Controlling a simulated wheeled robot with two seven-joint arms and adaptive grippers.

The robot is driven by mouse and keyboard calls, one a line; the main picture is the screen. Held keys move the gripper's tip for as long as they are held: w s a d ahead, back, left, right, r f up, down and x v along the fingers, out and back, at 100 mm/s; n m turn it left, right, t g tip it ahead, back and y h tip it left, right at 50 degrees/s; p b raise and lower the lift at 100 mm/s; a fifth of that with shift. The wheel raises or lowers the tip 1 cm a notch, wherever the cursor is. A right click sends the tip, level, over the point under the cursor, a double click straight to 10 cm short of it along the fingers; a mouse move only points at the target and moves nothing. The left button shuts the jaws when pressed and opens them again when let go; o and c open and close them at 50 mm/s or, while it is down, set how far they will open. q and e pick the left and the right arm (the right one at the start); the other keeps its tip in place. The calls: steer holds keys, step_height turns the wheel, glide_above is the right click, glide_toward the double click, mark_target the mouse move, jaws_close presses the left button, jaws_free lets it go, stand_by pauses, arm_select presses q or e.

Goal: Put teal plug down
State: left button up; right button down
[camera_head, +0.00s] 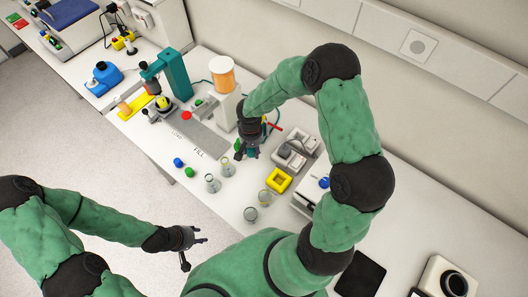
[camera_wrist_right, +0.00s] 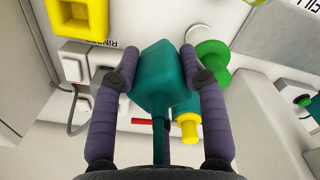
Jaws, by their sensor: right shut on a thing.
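The teal plug (camera_wrist_right: 158,75) is a blocky teal piece with a narrow stem, seen between the two fingers of my right gripper (camera_wrist_right: 160,62). The fingers are shut on its sides. In the head view my right gripper (camera_head: 247,153) hangs over the bench beside the FILL marking, and the plug is mostly hidden by it. Whether the plug touches the bench surface is hard to tell. My left gripper (camera_head: 195,240) is empty, with its fingers apart, away from the bench's front edge.
A yellow square block (camera_head: 279,180) and grey switch boxes (camera_head: 291,152) are close to my right gripper. Glass flasks (camera_head: 228,167), a blue cap (camera_head: 178,162) and a green cap (camera_head: 189,172) stand nearer the front edge. A yellow-tipped piece (camera_wrist_right: 189,127) and a green spool-like piece (camera_wrist_right: 210,62) flank the plug.

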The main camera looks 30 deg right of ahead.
steer(key=d+f, duration=0.1)
steer(key=f, duration=0.1)
steer(key=d+f+b, duration=0.1)
steer(key=d+f, duration=0.3)
steer(key=shift+w+d+b, duration=0.15)
steer(key=shift+w+b, duration=0.1)
steer(key=shift+b, duration=0.05)
step_height(320, 180, down, 3)
steer(key=shift+d+r+b, duration=0.1)
steer(key=shift+r+b, duration=0.1)
steer(key=shift+b, duration=0.25)
steer(key=shift+f, duration=0.3)
steer(key=shift+f+b, duration=0.2)
steer(key=shift+b, duration=0.1)
steer(key=c, duration=0.7)
jaws_free()
steer(key=shift+r, duration=0.15)
